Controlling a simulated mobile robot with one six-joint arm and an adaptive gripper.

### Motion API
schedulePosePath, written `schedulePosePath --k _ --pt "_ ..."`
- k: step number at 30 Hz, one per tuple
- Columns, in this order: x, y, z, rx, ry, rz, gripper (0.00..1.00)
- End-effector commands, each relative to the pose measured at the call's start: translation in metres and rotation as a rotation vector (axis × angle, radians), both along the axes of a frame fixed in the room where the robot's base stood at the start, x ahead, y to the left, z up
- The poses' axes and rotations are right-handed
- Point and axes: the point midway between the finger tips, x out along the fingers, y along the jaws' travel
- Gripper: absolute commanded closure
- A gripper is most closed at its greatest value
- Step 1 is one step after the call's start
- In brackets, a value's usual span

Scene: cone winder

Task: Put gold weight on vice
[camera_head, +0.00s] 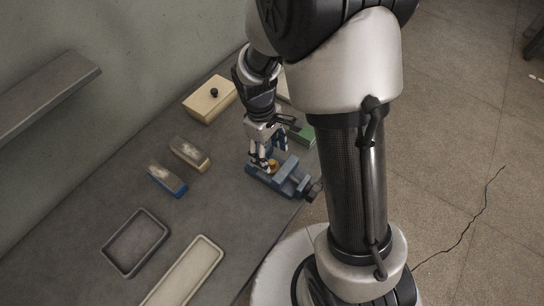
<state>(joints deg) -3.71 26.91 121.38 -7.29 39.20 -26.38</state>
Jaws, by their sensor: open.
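A blue-grey vice (288,181) stands on the dark bench near its right edge. A small gold weight (273,165) shows at the top of the vice, right beside my fingertips; it appears to rest on the vice, though its underside is hidden. My gripper (262,163) points down over the left part of the vice. It is open, with its fingers next to the gold weight. Whether the fingers touch the weight is too small to tell.
A cream box (210,100) with a black knob stands behind. Two brushes or blocks (167,181) (189,155) lie left of the vice. A dark tray (107,256) and a cream tray (218,250) lie in front. A green block (307,135) is behind the vice. A shelf (45,95) juts from the wall.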

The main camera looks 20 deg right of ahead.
Motion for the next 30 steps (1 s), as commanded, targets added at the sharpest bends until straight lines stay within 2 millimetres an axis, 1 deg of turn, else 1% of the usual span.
schedulePosePath --k 1,6,9,14,17,20,21,23,24,26,27,30 --pt "0.003 0.001 0.016 0.001 -0.006 0.0 0.41" --pt "0.006 0.005 0.049 0.002 -0.004 0.0 0.41" --pt "0.008 0.006 0.063 0.001 -0.003 0.0 0.41" --pt "0.008 0.007 0.076 0.001 -0.006 -0.004 0.41" --pt "0.005 0.006 0.093 0.004 -0.036 -0.032 0.41" --pt "-0.007 0.003 0.125 0.011 -0.097 -0.095 0.41" --pt "-0.014 0.002 0.14 0.017 -0.129 -0.129 0.41" --pt "-0.028 0.0 0.162 0.027 -0.178 -0.186 0.41" --pt "-0.038 -0.001 0.175 0.035 -0.212 -0.223 0.41" --pt "-0.054 -0.002 0.194 0.048 -0.26 -0.28 0.41" --pt "-0.065 -0.003 0.204 0.058 -0.292 -0.318 0.41" --pt "-0.092 -0.005 0.225 0.087 -0.372 -0.409 0.41"
